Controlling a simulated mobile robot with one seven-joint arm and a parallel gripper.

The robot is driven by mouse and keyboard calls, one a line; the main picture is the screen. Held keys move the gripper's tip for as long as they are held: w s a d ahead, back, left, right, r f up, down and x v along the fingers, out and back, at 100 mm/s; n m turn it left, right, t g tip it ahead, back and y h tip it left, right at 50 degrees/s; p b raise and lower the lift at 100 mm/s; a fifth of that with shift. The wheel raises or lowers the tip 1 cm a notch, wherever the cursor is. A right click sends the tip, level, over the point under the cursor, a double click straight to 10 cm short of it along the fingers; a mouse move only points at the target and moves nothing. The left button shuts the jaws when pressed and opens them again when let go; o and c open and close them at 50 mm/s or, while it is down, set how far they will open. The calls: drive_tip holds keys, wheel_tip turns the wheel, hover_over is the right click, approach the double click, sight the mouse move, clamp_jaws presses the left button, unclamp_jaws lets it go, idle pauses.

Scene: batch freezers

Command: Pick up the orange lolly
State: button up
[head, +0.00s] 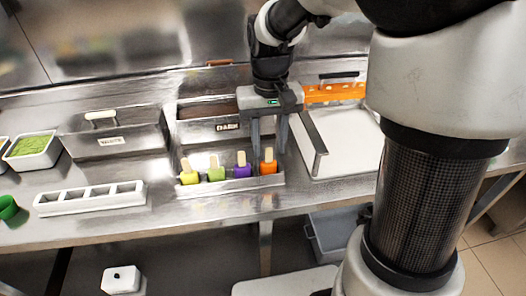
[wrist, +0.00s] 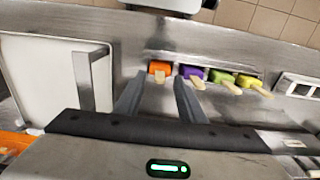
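The orange lolly (head: 268,167) stands stick up at the right end of a row of lollies in a low metal holder (head: 230,191). In the wrist view the orange lolly (wrist: 161,68) shows beyond my fingertips, in line with the gap between them. My gripper (head: 268,151) points down over the right end of the row. Its two fingers are apart, with nothing held between them; they also show in the wrist view (wrist: 157,92). I cannot tell how far the fingertips are from the lolly's stick.
Purple (head: 242,171), green (head: 215,174) and yellow (head: 189,178) lollies stand left of the orange one. A lidless metal bin marked DARK (head: 228,127) is behind the row. A white tray with a metal handle (head: 345,150) is at right; a white mould (head: 90,199) is at left.

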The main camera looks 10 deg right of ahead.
wheel_tip(320, 180, down, 2)
drive_tip(key=shift+f, duration=0.2)
clamp_jaws()
wheel_tip(320, 180, up, 10)
drive_tip(key=shift+r+p, duration=0.1)
drive_tip(key=shift+p, duration=0.7)
wheel_tip(320, 180, up, 7)
drive_tip(key=p, duration=0.5)
drive_tip(key=shift+p, duration=0.4)
